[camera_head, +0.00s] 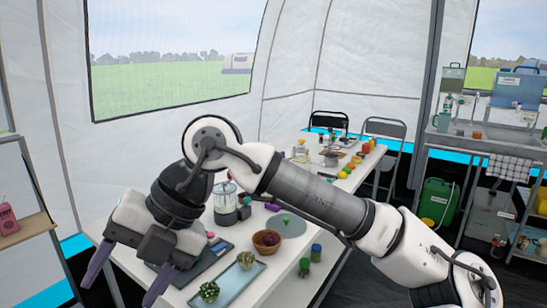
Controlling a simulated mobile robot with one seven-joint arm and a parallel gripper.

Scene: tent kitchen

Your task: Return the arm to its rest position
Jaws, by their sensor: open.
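My arm reaches in from the lower right and bends at a raised elbow joint over the near part of the long white table (283,276). My gripper (122,288) points down at the lower left, at the table's left edge. Its two purple-grey fingers are spread apart, and nothing shows between them. The arm hides part of the table's middle.
Under and beside the arm stand a blender (225,202), a brown bowl (267,241), a blue tray (238,286) with artichokes and green jars (316,252). Fruit and cookware stand farther back. A shelf with a red radio (7,219) is left; a sink rack (480,146) is right.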

